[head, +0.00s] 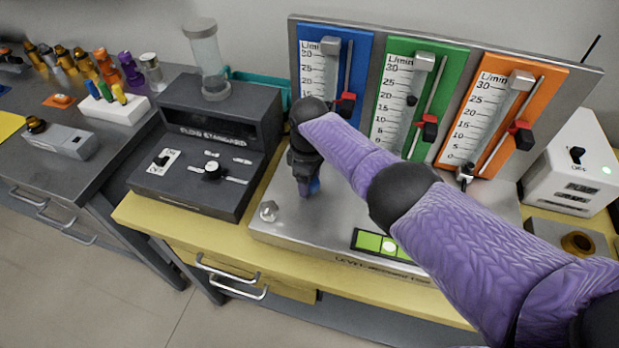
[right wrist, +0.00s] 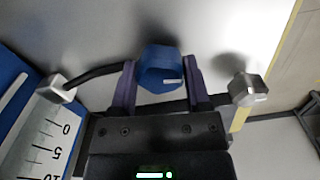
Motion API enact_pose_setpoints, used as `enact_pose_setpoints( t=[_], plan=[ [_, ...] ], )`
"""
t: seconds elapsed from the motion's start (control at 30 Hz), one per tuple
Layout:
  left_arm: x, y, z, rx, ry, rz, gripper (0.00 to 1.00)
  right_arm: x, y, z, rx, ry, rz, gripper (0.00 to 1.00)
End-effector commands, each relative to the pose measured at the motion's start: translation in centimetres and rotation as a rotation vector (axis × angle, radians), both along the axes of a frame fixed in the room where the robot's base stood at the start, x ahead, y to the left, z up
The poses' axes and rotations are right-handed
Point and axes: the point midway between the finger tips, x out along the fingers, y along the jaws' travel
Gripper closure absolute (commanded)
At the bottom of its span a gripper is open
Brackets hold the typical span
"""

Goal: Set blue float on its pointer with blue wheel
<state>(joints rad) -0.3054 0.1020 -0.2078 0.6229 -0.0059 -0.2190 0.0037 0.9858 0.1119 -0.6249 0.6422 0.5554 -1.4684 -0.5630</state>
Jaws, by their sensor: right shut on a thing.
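My right gripper (head: 307,188) points down at the front left of the grey metal base. Its purple fingers (right wrist: 160,85) are shut on the blue wheel (right wrist: 160,68), one on each side, in the right wrist view. The blue panel (head: 361,60) stands at the back with a scale and a clear tube (head: 328,75). Its red and black pointer (head: 345,105) sits on a rod right of the tube, low on the visible part. I cannot make out the blue float; my arm hides the tube's lower part. My left gripper is not in view.
Green (head: 430,75) and orange (head: 545,88) panels stand right of the blue one. A dark flow standard box (head: 205,175) is at left, a white switch box (head: 575,165) at right. A green level (head: 375,243) lies at the base's front. A metal knob (head: 268,211) stands left of my gripper.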

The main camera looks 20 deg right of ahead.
Motion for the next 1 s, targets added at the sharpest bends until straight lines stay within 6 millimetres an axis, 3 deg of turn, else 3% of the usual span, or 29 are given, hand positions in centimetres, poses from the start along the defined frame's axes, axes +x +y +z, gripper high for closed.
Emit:
enact_pose_setpoints(
  t=[0.4,0.9,0.93,1.0],
  plan=[
    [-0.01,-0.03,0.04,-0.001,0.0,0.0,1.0,0.15,0.07,0.2,0.003,-0.006,0.146,0.98],
    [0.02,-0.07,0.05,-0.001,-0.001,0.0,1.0,0.18,0.08,0.25,0.003,-0.008,0.161,0.98],
    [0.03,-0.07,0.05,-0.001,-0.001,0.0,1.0,0.19,0.09,0.25,0.003,-0.008,0.161,0.35],
    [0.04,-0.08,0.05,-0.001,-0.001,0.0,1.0,0.16,0.08,0.22,0.003,-0.006,0.16,0.2]
  ],
)
